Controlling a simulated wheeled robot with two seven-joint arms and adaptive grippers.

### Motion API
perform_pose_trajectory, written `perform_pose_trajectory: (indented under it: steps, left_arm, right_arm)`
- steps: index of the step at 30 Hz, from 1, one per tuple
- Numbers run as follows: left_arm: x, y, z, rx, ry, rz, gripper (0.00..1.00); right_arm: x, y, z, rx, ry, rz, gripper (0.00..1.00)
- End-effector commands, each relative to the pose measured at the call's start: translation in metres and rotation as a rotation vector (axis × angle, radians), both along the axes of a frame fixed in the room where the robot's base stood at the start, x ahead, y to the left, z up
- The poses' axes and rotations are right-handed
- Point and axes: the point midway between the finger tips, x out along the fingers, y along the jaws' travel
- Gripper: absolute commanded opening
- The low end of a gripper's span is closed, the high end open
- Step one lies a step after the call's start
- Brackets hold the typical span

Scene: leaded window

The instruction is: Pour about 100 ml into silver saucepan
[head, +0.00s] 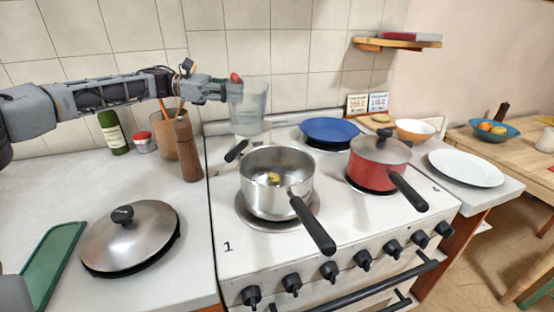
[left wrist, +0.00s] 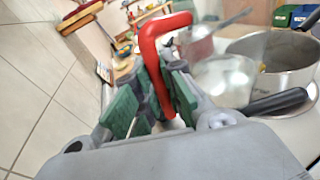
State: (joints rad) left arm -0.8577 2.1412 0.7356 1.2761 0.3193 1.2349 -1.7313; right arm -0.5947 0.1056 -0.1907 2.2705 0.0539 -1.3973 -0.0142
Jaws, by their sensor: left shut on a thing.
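The silver saucepan (head: 262,200) stands open on the front left burner, its black handle toward the front right. A small yellow thing (head: 273,178) shows inside. My left gripper (head: 232,88) is shut on the red handle of a clear jug (head: 252,112). The jug looks upright, above the hob behind the saucepan's rim; its contents cannot be made out. In the left wrist view the red handle (left wrist: 150,45) is between the green finger pads, and the saucepan (left wrist: 285,55) is at the right.
A steel lid (head: 130,240), pepper mill (head: 186,150) and utensil pot (head: 162,138) are on the left counter.

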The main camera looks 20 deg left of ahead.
Motion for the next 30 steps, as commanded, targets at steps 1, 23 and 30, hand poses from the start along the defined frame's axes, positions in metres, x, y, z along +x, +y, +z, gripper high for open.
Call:
perform_pose_trajectory:
  steps: [1,23,30]
  left_arm:
    - [0.001,0.001,-0.001,-0.015,0.011,0.000,0.00]
    - [0.007,0.007,0.060,-0.127,0.117,0.001,0.00]
    - [0.007,0.008,0.067,-0.142,0.132,0.000,0.00]
  right_arm:
    - [0.000,0.001,0.001,0.002,-0.007,0.001,0.40]
    - [0.002,-0.003,-0.009,-0.013,0.013,0.001,0.40]
    - [-0.003,-0.004,-0.018,-0.018,0.033,-0.001,0.40]
